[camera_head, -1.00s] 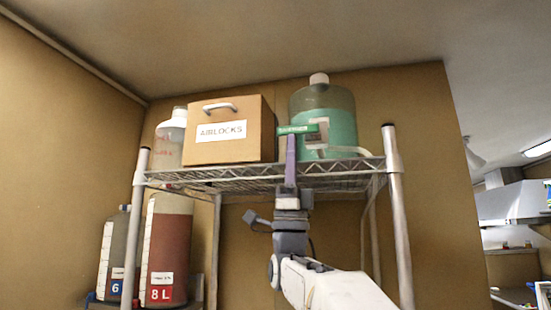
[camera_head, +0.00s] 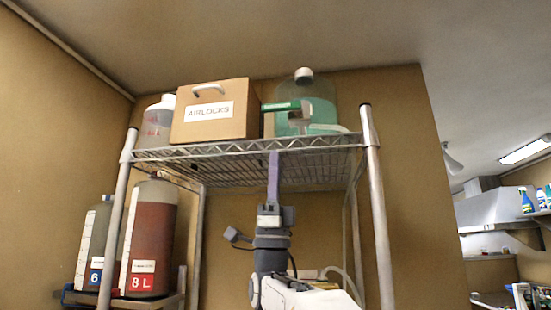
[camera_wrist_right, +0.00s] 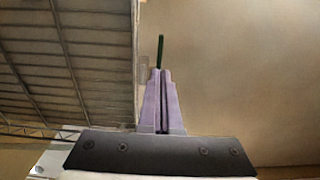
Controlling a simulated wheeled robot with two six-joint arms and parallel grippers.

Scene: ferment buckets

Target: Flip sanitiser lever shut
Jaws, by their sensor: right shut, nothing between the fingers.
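The sanitiser jug (camera_head: 322,115), with green liquid and a white cap, stands on the top shelf at the right. Its tap has a green lever (camera_head: 282,106) that points left, roughly level, in front of the jug. My right gripper (camera_head: 273,154) has purple fingers pointing up, shut and empty. Its tips are at the shelf's front edge, below the lever and apart from it. In the right wrist view the shut fingers (camera_wrist_right: 160,72) point up, with the dark green lever (camera_wrist_right: 160,50) seen just past their tips. My left gripper is not in view.
The wire shelf (camera_head: 240,148) has metal posts either side of my right arm. Red (camera_head: 151,225) and grey (camera_head: 93,240) vessels stand on a lower shelf at left.

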